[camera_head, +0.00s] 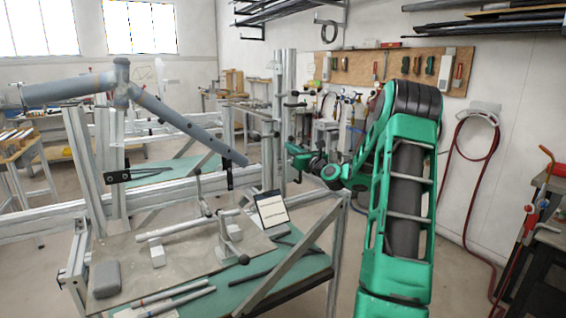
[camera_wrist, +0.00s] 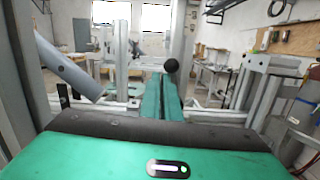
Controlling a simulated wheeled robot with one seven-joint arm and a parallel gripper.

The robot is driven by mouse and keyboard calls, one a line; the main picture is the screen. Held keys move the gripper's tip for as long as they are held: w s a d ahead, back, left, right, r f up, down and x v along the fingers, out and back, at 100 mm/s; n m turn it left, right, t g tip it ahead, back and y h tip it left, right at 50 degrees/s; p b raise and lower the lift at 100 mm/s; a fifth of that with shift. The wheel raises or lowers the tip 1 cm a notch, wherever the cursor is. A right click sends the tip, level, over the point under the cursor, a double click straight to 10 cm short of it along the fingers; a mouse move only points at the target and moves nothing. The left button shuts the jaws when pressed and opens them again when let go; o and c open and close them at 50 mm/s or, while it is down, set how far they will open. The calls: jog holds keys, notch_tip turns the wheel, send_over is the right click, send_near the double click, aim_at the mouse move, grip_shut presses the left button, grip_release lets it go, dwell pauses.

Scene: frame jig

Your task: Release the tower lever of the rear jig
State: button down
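The tall metal tower post (camera_head: 279,110) of the jig stands near the middle of the head view. Black ball-ended levers stick out at its side, one ball at about the upper height (camera_head: 303,93). My gripper (camera_head: 290,149) is just right of the post, pointing left, below that ball. In the wrist view the two green fingers (camera_wrist: 161,97) lie side by side with almost no gap and look shut, with nothing visible between them. A black lever ball (camera_wrist: 172,65) shows whole just past the fingertips. Whether they touch it I cannot tell.
A grey-blue bicycle frame (camera_head: 190,124) is held in the jig at left. A low bench (camera_head: 205,262) in front carries tubes, small blocks and a tablet (camera_head: 271,212). A tool board (camera_head: 390,70) and a red hose (camera_head: 455,190) are on the right wall.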

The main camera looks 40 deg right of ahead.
jog(key=shift+d+r, duration=0.25)
jog(key=shift+r, duration=0.25)
jog(key=shift+d+r, duration=0.25)
jog(key=shift+r, duration=0.25)
jog(key=shift+w, duration=0.1)
jog(key=shift+a, duration=0.1)
jog(key=s+a+f, duration=0.2)
jog(key=s, duration=0.3)
jog(key=s+a+f, duration=0.2)
jog(key=s+a, duration=0.1)
jog(key=s, duration=0.2)
jog(key=shift+f, duration=0.3)
